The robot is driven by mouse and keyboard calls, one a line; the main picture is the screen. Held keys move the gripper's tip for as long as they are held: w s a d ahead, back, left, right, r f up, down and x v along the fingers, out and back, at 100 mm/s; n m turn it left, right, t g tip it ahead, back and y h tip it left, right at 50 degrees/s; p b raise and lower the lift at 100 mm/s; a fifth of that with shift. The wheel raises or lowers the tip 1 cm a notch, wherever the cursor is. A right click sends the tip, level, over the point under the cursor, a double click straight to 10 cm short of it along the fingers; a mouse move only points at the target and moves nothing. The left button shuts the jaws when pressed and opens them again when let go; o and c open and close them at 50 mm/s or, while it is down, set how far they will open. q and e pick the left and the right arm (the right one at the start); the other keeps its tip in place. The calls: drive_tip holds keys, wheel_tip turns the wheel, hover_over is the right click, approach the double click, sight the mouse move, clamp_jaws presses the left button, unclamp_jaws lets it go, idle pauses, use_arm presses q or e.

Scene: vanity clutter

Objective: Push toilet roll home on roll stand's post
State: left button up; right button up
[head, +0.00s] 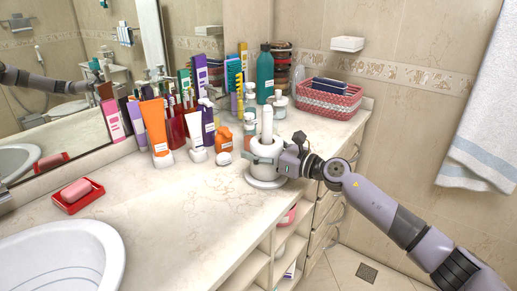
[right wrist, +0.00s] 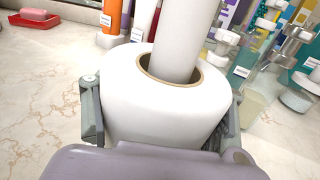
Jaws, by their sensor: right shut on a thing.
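The white toilet roll (head: 262,151) is around the white post (head: 267,122) of the roll stand, whose round base (head: 266,184) rests on the vanity counter. The post sticks up well above the roll. My right gripper (head: 269,157) is shut on the roll's sides from the right. In the right wrist view the roll (right wrist: 160,115) sits between the two fingers, and the post (right wrist: 184,30) passes through its brown core, close to the core's far side. The gripper partly hides the roll's lower part, so I cannot tell whether it touches the base. My left gripper is out of view.
Tubes, boxes and bottles crowd the counter behind and left of the stand, including an orange tube (head: 156,127) and a teal bottle (head: 265,73). A red basket (head: 329,99) stands at the back right.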

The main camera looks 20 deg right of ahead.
drive_tip(key=o, duration=1.3)
drive_tip(key=shift+s+d, duration=0.15)
drive_tip(key=v, duration=1.1)
drive_tip(key=shift+s+d, duration=0.2)
drive_tip(key=shift+s, duration=0.05)
